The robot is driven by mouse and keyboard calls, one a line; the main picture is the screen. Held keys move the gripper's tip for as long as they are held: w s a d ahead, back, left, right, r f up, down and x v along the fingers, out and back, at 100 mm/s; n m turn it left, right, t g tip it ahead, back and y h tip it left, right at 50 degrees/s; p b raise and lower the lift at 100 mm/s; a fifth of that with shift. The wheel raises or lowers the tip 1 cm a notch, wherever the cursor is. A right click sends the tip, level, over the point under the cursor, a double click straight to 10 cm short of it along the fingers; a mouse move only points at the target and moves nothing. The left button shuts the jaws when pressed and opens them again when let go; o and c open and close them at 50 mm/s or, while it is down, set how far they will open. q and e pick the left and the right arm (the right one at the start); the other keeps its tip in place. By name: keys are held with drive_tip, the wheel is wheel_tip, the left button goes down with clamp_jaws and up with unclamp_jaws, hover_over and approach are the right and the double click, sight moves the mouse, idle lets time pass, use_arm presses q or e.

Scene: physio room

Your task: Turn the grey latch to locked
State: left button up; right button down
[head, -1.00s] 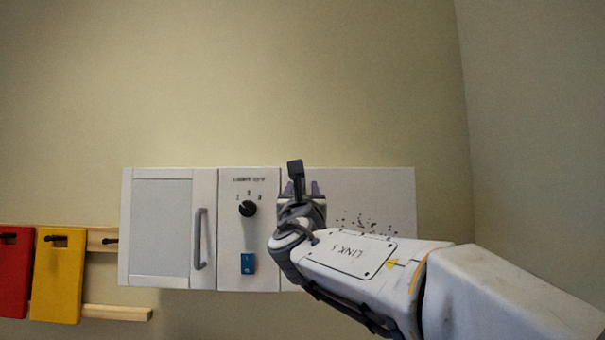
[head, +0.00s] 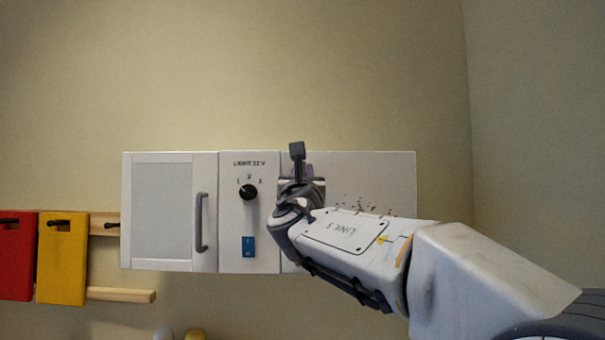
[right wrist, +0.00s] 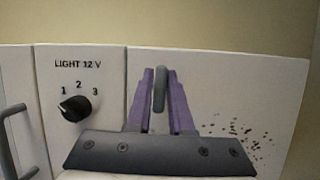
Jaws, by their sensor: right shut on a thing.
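The grey latch (right wrist: 160,90) stands upright in the right wrist view, in front of the plain white right-hand panel (right wrist: 235,85). The purple fingers of my right gripper (right wrist: 162,100) sit on either side of it and are shut on it. No lock markings can be read beside the latch. My left gripper is in neither view.
Left of the latch is a panel with a black dial (head: 248,192) marked 1, 2, 3 and a blue switch (head: 248,247). Further left is a cabinet door with a grey handle (head: 202,222). Yellow (head: 62,265) and red (head: 16,260) boards hang from a wooden rail.

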drive_tip(key=m+h+b, duration=0.1)
drive_tip(key=m, duration=0.1)
drive_tip(key=shift+f+m+h, duration=0.1)
drive_tip(key=shift+m+h, duration=0.2)
drive_tip(key=shift+m, duration=0.1)
drive_tip(key=shift+m+h+b, duration=0.5)
drive_tip(key=shift+m+b, duration=0.05)
drive_tip(key=shift+m, duration=0.65)
drive_tip(key=m+g+h, duration=0.1)
drive_tip(key=m, duration=0.1)
drive_tip(key=shift+m+h, duration=0.3)
drive_tip(key=m+h, duration=0.1)
drive_tip(key=m, duration=0.1)
drive_tip(key=shift+d+m+g, duration=0.1)
drive_tip(key=shift+m+g, duration=0.2)
drive_tip(key=shift+g, duration=0.1)
drive_tip(key=m, duration=0.2)
drive_tip(key=m+g+h+p, duration=0.1)
drive_tip(key=m, duration=0.2)
drive_tip(key=shift+d+g, duration=0.1)
drive_tip(key=shift+g, duration=0.2)
drive_tip(key=m+g+p, duration=0.1)
drive_tip(key=m, duration=0.2)
drive_tip(key=shift+h, duration=0.3)
drive_tip(key=shift+f+m+g+p, duration=0.1)
drive_tip(key=shift+m+g+p, duration=0.7)
drive_tip(key=shift+m, duration=0.8)
drive_tip(key=shift+d, duration=0.1)
